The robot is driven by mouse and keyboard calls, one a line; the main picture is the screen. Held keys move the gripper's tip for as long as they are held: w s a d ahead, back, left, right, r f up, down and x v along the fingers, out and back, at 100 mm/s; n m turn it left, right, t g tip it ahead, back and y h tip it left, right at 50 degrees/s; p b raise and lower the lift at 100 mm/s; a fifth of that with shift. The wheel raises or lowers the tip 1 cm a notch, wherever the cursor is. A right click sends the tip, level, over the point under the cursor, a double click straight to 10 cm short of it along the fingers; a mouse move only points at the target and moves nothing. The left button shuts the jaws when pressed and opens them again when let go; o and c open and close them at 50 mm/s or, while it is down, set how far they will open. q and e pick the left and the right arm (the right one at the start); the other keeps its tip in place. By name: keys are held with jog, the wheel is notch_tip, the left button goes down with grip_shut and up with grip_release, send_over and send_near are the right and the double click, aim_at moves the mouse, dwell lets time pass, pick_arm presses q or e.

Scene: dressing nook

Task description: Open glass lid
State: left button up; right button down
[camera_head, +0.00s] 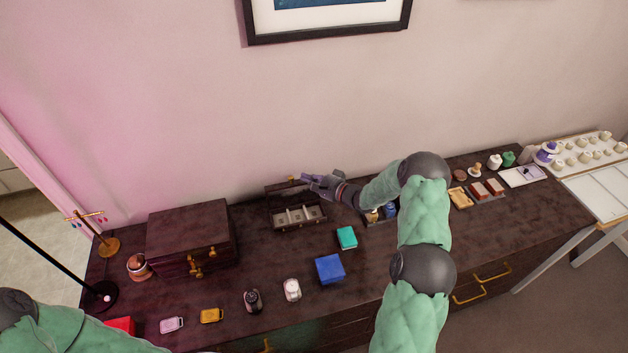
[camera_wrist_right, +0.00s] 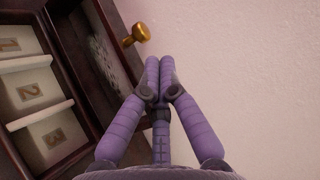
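The dark wooden box (camera_head: 299,226) stands near the back wall, its compartments with numbered cards showing. Its glass lid (camera_head: 281,195) is raised at the back, tilted up from the box. The lid's gold knob (camera_head: 291,179) is at its upper edge. In the right wrist view, the lid (camera_wrist_right: 94,52) and knob (camera_wrist_right: 138,34) are left of my fingers. My right gripper (camera_head: 305,181) is beside the lid, close to the knob; its purple fingertips (camera_wrist_right: 160,62) are together with nothing visible between them. My left arm shows at the bottom left, but its gripper is out of view.
A large dark chest (camera_head: 190,232) stands left of the box. A teal box (camera_head: 347,237) and a blue box (camera_head: 330,268) lie in front, to the right. A tray with small jars (camera_head: 389,211) is partly behind my right arm. The wall is close behind.

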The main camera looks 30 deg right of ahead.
aim_at(299, 181)
jog(key=shift+x, duration=2.35)
jog(key=shift+b, duration=0.3)
jog(key=shift+s+a+n+t+b, duration=0.15)
jog(key=shift+s+n+t+b, duration=0.15)
jog(key=shift+s+t+b, duration=0.45)
jog(key=shift+s+a+r+n+t+y+b, duration=0.1)
jog(key=shift+s+n+t+y+b, duration=0.1)
jog(key=shift+s+b, duration=0.15)
jog(key=shift+s+a+r+n+t+y+b, duration=0.1)
jog(key=shift+s+r+n+b, duration=0.05)
jog(key=shift+s+n+b, duration=0.15)
jog(key=shift+s+a+r, duration=0.2)
jog(key=shift+s+r, duration=0.15)
jog(key=shift+s, duration=0.2)
